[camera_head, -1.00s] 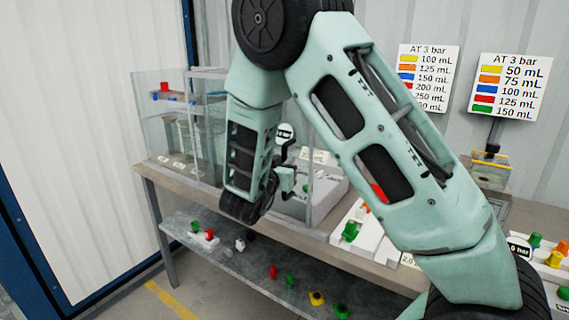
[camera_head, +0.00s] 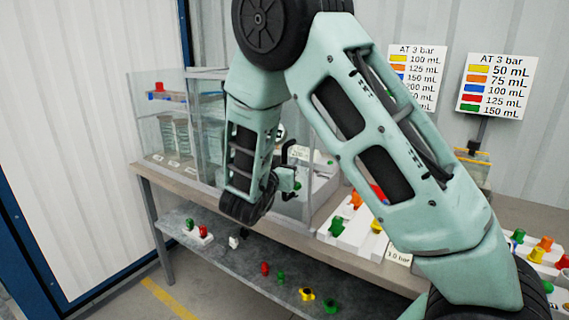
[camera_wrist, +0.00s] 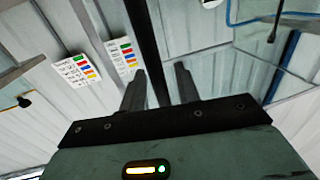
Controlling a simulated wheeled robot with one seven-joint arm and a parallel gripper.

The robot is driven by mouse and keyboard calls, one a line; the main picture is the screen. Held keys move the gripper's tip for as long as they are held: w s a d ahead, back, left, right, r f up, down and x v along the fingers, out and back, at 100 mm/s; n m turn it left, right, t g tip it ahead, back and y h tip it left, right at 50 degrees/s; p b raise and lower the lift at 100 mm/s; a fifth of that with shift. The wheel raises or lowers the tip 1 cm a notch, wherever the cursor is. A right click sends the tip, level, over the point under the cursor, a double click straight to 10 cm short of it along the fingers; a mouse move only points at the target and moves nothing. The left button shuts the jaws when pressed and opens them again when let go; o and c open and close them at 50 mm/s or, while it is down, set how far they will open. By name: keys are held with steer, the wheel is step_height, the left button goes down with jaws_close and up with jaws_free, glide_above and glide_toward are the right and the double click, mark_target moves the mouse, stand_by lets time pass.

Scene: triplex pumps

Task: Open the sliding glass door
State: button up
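A clear glass cabinet (camera_head: 208,130) stands on the long table, with upright glass panels at its front and sides. My arm hides part of its front, so I cannot tell how far the sliding door stands open. My gripper (camera_head: 290,150) is at the front of the cabinet, right of my wrist, small and partly hidden. In the wrist view my gripper (camera_wrist: 160,80) has its two dark fingers apart. A long dark upright bar (camera_wrist: 145,40) runs down between the fingers in the picture. I cannot tell whether they touch it, or whether it is the door's handle or frame.
The table (camera_head: 300,238) has a lower shelf (camera_head: 240,265) with several coloured parts. A white block with coloured fittings (camera_head: 350,235) lies right of the cabinet. Two signs (camera_head: 415,75) (camera_head: 492,87) stand behind. Bare floor (camera_head: 130,305) shows at lower left.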

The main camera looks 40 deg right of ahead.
steer(key=shift+a, duration=0.1)
steer(key=b+v, duration=0.3)
steer(key=v, duration=1.4)
steer(key=shift+s, duration=0.15)
steer(key=w+a+f+n+t+y, duration=0.1)
steer(key=a+f+n+y, duration=0.1)
steer(key=a+n+y, duration=0.4)
steer(key=w+a+f+n+t+y, duration=0.2)
steer(key=a+y, duration=0.7)
steer(key=s+a+n+g+y, duration=0.3)
steer(key=s+a+y, duration=0.1)
steer(key=s+a, duration=0.15)
steer(key=s+f+n+g, duration=0.2)
steer(key=s+n+g, duration=0.35)
steer(key=s, duration=0.65)
steer(key=s+d+f+n+g+h, duration=0.1)
steer(key=s+d+n+g+h, duration=0.2)
steer(key=s+d, duration=0.4)
steer(key=shift+s+d+g, duration=0.3)
steer(key=shift+s+g, duration=0.05)
steer(key=shift+s, duration=0.55)
